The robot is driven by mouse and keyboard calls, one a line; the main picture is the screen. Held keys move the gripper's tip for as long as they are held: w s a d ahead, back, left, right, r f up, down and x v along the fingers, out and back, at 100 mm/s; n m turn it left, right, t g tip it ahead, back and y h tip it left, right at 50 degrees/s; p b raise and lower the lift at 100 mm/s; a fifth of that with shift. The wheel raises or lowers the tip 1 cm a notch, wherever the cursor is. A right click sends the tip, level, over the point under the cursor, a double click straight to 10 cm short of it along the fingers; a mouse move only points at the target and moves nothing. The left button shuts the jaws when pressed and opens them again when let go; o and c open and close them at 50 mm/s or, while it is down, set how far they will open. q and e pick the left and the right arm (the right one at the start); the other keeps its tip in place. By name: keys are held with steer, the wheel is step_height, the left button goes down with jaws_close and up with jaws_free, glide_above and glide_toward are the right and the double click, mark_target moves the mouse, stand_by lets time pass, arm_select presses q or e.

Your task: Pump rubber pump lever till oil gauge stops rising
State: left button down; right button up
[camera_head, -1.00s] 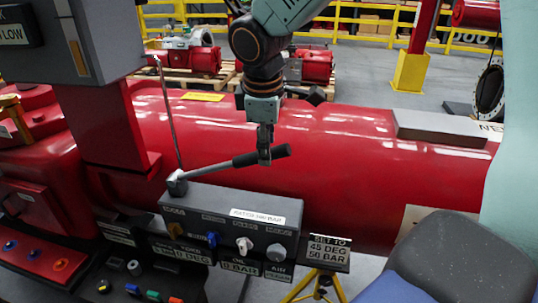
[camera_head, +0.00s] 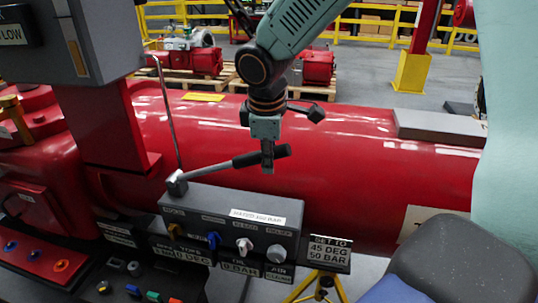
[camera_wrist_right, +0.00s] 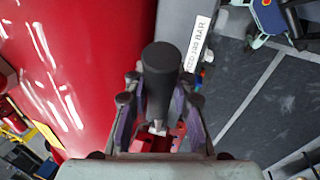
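The pump lever (camera_head: 212,169) is a thin metal rod with a black rubber grip (camera_head: 262,156) at its right end. It slopes up to the right from a pivot on the dark pump box (camera_head: 236,209). My right gripper (camera_head: 267,162) points down over the grip, with a finger in front of it. In the right wrist view its fingers (camera_wrist_right: 160,112) stand open on both sides of the black grip (camera_wrist_right: 160,75), with narrow gaps beside it; contact at the tips is hard to tell. My left gripper is out of view.
A large red cylinder (camera_head: 345,140) lies behind the box. A thin metal rod (camera_head: 167,110) rises left of the lever. A sign (camera_head: 330,252) reading 45 DEG, 50 BAR stands at the right. Buttons (camera_head: 133,289) sit at the lower left.

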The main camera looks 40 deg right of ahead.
steer(key=shift+r, duration=0.1)
jaws_close()
steer(key=f+b, duration=0.2)
steer(key=b, duration=0.1)
steer(key=s+f+t+y+b, duration=0.1)
steer(key=f+b, duration=0.1)
steer(key=d+f+t+b, duration=0.1)
steer(key=f+b, duration=0.1)
steer(key=b, duration=0.1)
steer(key=shift+s+f+y+b, duration=0.25)
steer(key=shift+s+y+b, duration=0.05)
steer(key=shift+s+d+f, duration=0.1)
steer(key=shift+f, duration=0.45)
steer(key=shift+d+f+m+t+y, duration=0.1)
steer(key=shift+f+m+t+y, duration=0.2)
steer(key=shift+f+t+y, duration=0.5)
steer(key=shift+f+h, duration=0.15)
steer(key=shift+h, duration=0.15)
steer(key=o, duration=0.7)
jaws_free()
